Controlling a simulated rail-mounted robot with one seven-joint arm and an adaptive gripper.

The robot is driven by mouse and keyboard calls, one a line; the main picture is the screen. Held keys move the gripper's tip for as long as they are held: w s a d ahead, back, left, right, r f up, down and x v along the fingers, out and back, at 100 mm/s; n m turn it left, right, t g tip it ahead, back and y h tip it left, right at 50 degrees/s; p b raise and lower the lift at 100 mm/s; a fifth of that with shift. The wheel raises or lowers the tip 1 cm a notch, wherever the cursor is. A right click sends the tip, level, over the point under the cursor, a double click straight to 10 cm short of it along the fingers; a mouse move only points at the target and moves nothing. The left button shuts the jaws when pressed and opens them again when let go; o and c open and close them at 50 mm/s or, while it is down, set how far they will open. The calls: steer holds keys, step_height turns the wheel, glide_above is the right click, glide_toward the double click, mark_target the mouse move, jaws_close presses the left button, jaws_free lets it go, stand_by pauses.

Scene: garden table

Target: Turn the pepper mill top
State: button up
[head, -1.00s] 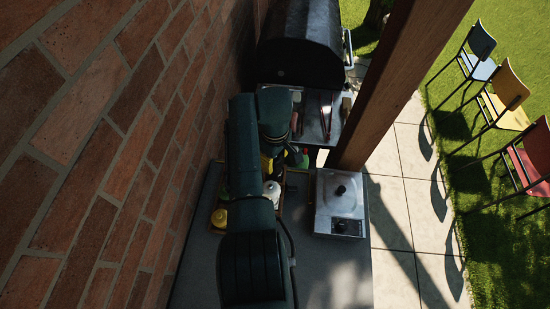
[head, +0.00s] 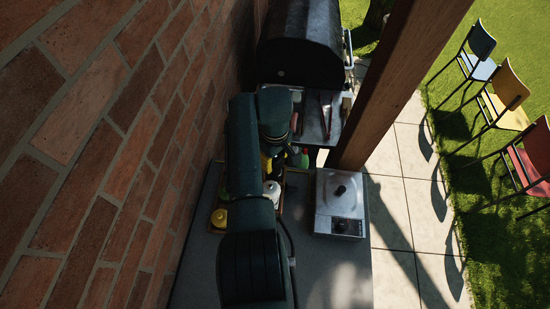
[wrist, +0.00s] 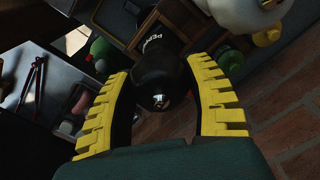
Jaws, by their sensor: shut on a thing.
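The pepper mill (wrist: 158,52) is dark, with white lettering on its body and a shiny metal knob on its top. It shows in the middle of the wrist view, seen from its top end. My gripper (wrist: 160,68) has yellow ridged fingers, one on each side of the mill's dark top, and is shut on it. In the head view my arm hides the mill and most of my gripper.
A white container (head: 271,188) and a yellow-topped one (head: 220,217) stand close by. A green bottle (wrist: 101,48) is near the mill. A silver cooker (head: 340,203) stands right of my arm, a brick wall (head: 95,150) left. The grey tabletop's front is clear.

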stand_by(0.6)
steer(key=o, duration=1.2)
steer(key=shift+r, duration=0.1)
step_height(320, 180, up, 12)
steer(key=shift+f, duration=0.1)
steer(key=shift+o, duration=0.2)
